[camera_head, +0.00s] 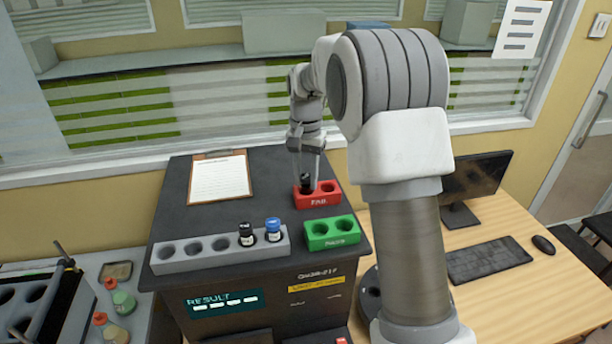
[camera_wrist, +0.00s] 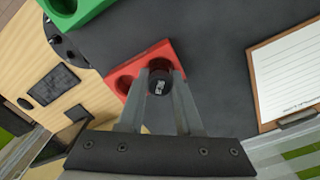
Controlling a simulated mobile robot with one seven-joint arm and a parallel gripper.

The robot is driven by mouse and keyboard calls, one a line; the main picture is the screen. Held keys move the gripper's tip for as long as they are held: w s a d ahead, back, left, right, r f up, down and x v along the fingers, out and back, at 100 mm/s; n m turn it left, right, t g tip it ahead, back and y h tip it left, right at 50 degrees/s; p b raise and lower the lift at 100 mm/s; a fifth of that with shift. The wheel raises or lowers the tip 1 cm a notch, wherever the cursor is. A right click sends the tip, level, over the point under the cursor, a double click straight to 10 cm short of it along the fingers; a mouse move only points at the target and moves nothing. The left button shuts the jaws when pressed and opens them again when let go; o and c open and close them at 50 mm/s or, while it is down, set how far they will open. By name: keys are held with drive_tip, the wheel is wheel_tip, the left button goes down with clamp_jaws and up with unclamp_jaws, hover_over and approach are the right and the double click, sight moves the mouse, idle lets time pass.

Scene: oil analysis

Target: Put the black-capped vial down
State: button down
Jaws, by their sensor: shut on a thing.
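The black-capped vial (camera_head: 306,183) is at the left hole of the red FAIL block (camera_head: 318,201) in the head view. In the wrist view the black cap (camera_wrist: 160,84) shows between my fingers, over one hole of the red block (camera_wrist: 148,56). My gripper (camera_head: 308,172) comes down from above and is shut on the vial. The vial looks upright and at least partly in the hole; how deep it sits is hidden. The other red hole (camera_wrist: 125,84) is empty.
The green block (camera_head: 332,233) has two empty holes. The grey rack (camera_head: 220,247) holds another black-capped vial (camera_head: 246,233) and a blue-capped vial (camera_head: 273,229). A clipboard (camera_head: 220,178) lies at the back left. Dark free surface lies between clipboard and rack.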

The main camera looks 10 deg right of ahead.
drive_tip(key=shift+f, duration=0.1)
drive_tip(key=c, duration=1)
unclamp_jaws()
drive_tip(key=shift+f, duration=0.1)
drive_tip(key=o, duration=0.4)
